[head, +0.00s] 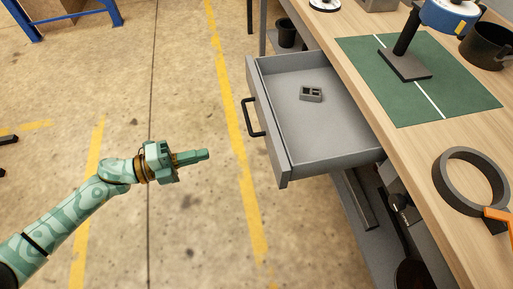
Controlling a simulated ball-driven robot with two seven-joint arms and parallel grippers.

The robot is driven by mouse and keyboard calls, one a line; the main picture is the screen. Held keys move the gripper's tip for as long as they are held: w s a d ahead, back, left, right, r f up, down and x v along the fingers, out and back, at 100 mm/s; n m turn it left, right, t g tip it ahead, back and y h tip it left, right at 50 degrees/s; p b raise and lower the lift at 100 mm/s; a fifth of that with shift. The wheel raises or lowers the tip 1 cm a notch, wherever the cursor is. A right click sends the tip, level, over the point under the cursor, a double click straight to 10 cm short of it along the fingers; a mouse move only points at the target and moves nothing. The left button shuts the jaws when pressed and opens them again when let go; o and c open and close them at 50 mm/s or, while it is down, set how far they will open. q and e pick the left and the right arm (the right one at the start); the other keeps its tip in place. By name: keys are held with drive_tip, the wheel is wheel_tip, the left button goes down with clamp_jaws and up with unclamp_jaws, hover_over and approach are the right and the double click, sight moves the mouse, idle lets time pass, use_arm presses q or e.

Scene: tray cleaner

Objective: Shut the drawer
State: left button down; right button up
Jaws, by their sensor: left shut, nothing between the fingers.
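The grey drawer (325,135) stands pulled out from under the wooden table, with its front panel facing left. Its black handle (250,117) is on that front panel. A small grey block with openings (311,94) lies inside the drawer. My left gripper (208,154) is shut and empty, held to the left of the drawer front and a little lower in the picture than the handle, with a gap between them. My right gripper is not in view.
The wooden table (420,150) carries a green mat (455,100), a stand with a blue part (405,62), a black pot (487,45) and a dark ring (470,157). Shelves with dark items lie below the table. The floor (190,80) left of the drawer is clear.

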use_arm(q)
drive_tip(key=s+r+m+g, duration=0.1)
drive_tip(key=s, duration=0.1)
drive_tip(key=b, duration=0.2)
approach(270, 146)
drive_tip(key=x, duration=0.2)
drive_tip(key=shift+m+h, duration=0.3)
drive_tip(key=shift+h, duration=0.1)
drive_tip(key=x, duration=0.4)
drive_tip(key=shift+w+d+f, duration=0.25)
drive_tip(key=shift+f, duration=0.15)
drive_tip(key=shift+d, duration=0.1)
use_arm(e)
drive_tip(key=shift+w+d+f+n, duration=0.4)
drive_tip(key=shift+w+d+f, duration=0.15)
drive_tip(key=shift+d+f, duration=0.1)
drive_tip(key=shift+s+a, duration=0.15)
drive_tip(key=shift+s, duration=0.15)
